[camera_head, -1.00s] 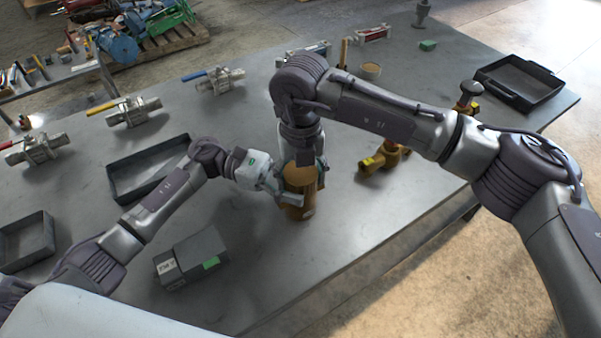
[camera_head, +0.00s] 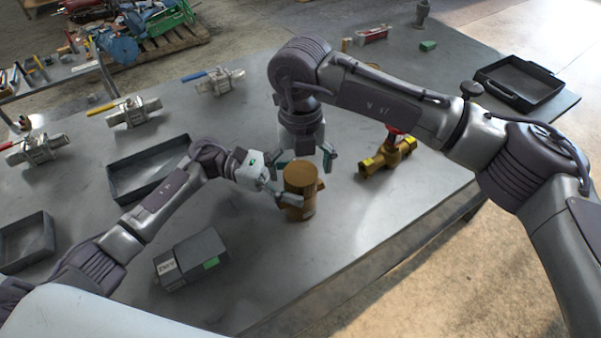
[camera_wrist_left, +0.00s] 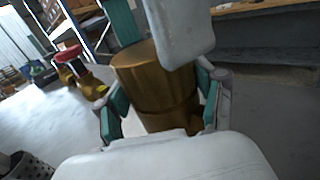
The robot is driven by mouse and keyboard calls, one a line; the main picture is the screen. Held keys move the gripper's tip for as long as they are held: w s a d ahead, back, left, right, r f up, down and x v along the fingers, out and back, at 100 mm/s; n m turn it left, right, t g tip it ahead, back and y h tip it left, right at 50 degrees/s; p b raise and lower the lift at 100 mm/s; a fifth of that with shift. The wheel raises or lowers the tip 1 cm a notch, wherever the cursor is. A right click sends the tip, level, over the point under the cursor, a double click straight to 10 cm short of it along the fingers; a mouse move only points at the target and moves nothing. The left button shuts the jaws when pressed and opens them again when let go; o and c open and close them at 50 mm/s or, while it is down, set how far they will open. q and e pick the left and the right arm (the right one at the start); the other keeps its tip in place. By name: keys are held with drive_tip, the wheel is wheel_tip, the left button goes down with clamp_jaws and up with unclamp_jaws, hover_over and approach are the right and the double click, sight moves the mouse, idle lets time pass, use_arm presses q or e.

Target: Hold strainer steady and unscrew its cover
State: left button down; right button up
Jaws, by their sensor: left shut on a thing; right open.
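The strainer (camera_head: 299,198) is a brass cylinder standing on the grey table, with a short side port at its right. Its round cover (camera_head: 300,175) is on top. My left gripper (camera_head: 284,199) is shut on the strainer's body from the left. In the left wrist view the strainer body (camera_wrist_left: 168,105) sits between the green-padded fingers (camera_wrist_left: 162,108).
A brass valve with a red handle (camera_head: 388,157) lies to the right. A grey box (camera_head: 192,259) stands front left. Black trays lie at left (camera_head: 150,168), far left (camera_head: 27,241) and far right (camera_head: 519,82). Several steel valves line the back left.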

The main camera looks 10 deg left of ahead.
use_arm(q)
drive_tip(key=shift+c, duration=0.2)
unclamp_jaws()
